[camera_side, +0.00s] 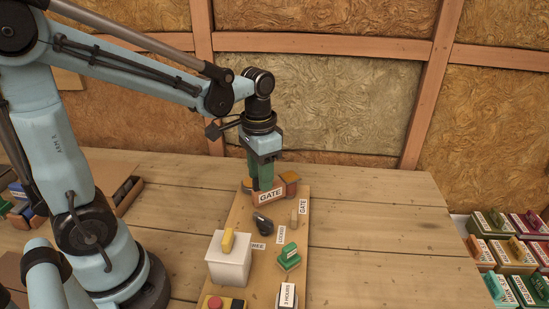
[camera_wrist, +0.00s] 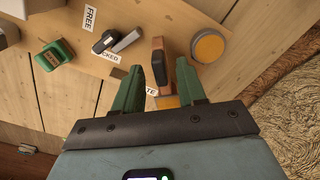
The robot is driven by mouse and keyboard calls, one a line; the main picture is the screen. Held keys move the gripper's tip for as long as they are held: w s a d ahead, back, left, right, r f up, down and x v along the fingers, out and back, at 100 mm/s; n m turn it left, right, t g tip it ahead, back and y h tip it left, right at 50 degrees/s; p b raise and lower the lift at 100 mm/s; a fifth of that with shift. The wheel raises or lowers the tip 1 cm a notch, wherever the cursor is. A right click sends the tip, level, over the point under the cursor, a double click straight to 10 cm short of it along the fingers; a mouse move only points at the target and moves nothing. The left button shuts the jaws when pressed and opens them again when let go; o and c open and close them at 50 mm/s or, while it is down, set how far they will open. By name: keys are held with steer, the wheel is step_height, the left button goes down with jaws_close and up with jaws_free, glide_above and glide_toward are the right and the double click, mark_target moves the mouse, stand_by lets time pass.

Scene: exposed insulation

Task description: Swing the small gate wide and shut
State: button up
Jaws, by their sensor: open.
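The small gate (camera_side: 268,197) is a brown-orange panel with a GATE label, at the far end of the wooden board (camera_side: 240,215). In the wrist view the gate (camera_wrist: 157,60) shows edge-on as a narrow upright piece. My gripper (camera_side: 262,186) points down at the gate, its green fingers hiding part of it. In the wrist view my gripper (camera_wrist: 158,66) is open, with one finger on each side of the gate and small gaps visible. A round yellow-topped post (camera_wrist: 208,47) stands just right of the fingers.
A dark lever (camera_side: 262,222) with FREE and LOCKED labels sits close in front of the gate. A white box (camera_side: 228,260), a green block (camera_side: 289,257) and a red button (camera_side: 215,302) are nearer. Coloured boxes (camera_side: 495,250) stand right.

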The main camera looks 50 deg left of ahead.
step_height(320, 180, up, 12)
stand_by(0.6)
steer(key=shift+f, duration=0.15)
step_height(320, 180, down, 12)
steer(key=shift+r, duration=0.1)
stand_by(0.8)
jaws_close()
stand_by(0.3)
